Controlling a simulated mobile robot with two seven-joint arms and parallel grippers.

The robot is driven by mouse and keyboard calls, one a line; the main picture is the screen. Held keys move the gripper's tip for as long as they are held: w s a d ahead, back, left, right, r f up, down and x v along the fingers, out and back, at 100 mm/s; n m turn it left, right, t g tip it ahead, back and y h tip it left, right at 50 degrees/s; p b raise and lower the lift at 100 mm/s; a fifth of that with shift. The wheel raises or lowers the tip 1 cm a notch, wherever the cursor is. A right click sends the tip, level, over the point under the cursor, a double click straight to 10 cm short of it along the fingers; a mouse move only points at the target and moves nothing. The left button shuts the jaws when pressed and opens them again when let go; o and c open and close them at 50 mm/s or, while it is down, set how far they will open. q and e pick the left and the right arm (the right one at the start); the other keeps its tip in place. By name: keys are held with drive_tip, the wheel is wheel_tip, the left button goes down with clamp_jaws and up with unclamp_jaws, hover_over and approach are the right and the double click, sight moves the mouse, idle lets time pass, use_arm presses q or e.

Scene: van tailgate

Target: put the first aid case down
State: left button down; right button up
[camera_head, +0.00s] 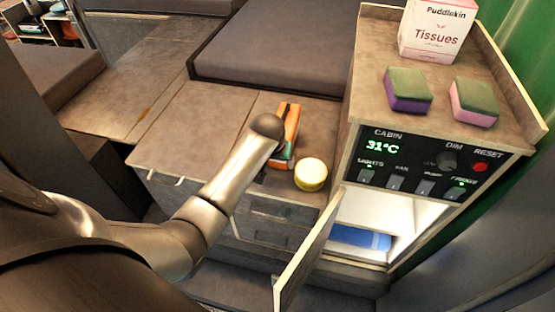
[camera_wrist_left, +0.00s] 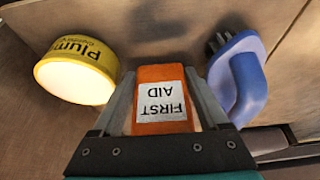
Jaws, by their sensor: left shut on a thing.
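The orange first aid case (camera_head: 291,128) shows beside the end of my left arm, at or just above the grey-brown counter (camera_head: 190,122). In the left wrist view, the case (camera_wrist_left: 160,76) with its white "FIRST AID" label sits between the two fingers of my left gripper (camera_wrist_left: 161,90), which is shut on it. My forearm and wrist hide part of the case and the gripper in the head view. I cannot tell whether the case touches the counter. My right gripper is not in view.
A yellow tin (camera_head: 310,174) stands close to the case. A purple-blue brush (camera_wrist_left: 240,78) lies on its other side. An open cabinet door (camera_head: 306,255) juts out below the control panel (camera_head: 415,163). Two sponges and a tissue box (camera_head: 436,28) stand on the higher top.

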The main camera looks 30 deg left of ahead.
use_arm(q)
drive_tip(key=shift+r, duration=0.1)
drive_tip(key=shift+c, duration=0.8)
unclamp_jaws()
drive_tip(key=shift+f, duration=0.25)
drive_tip(key=shift+r, duration=0.3)
drive_tip(key=v, duration=1.2)
drive_tip(key=shift+f, duration=0.1)
